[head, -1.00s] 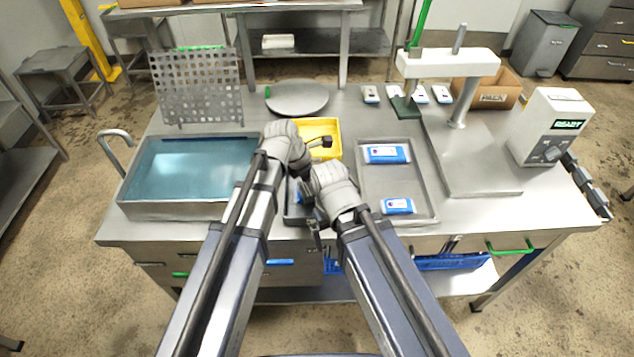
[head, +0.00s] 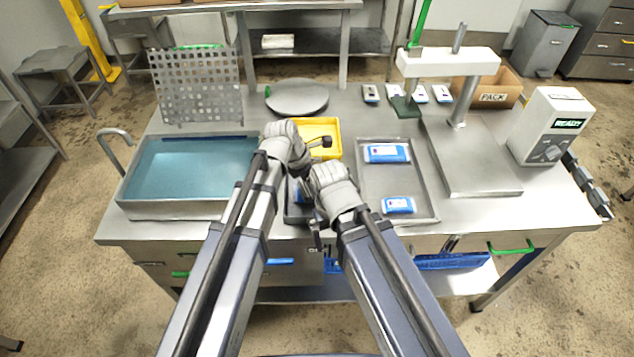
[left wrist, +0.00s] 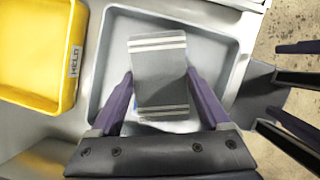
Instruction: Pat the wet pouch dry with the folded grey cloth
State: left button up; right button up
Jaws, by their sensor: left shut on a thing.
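The folded grey cloth (left wrist: 160,80), with pale stripes near both ends, is held between the two purple fingers of my left gripper (left wrist: 158,92). In the left wrist view it is over a grey tray (left wrist: 220,50). A small blue edge (left wrist: 143,101) shows beside and under the cloth; most of that thing is hidden, and I cannot tell if the cloth touches it. In the head view my arms cover most of this tray. My right gripper (left wrist: 283,85) is at the right of the left wrist view, its dark fingers apart.
A yellow bin (head: 328,126) stands just behind the tray. Right of it, another tray (head: 432,205) holds two blue-and-white pouches (head: 386,153) (head: 398,205). A water basin (head: 160,208) is at left. A press (head: 470,175) and a READY box (head: 550,125) are at right.

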dwell(0.4)
pick_arm(q)
notch_tip(320, 180, up, 7)
jog(key=p, duration=0.7)
dwell(0.7)
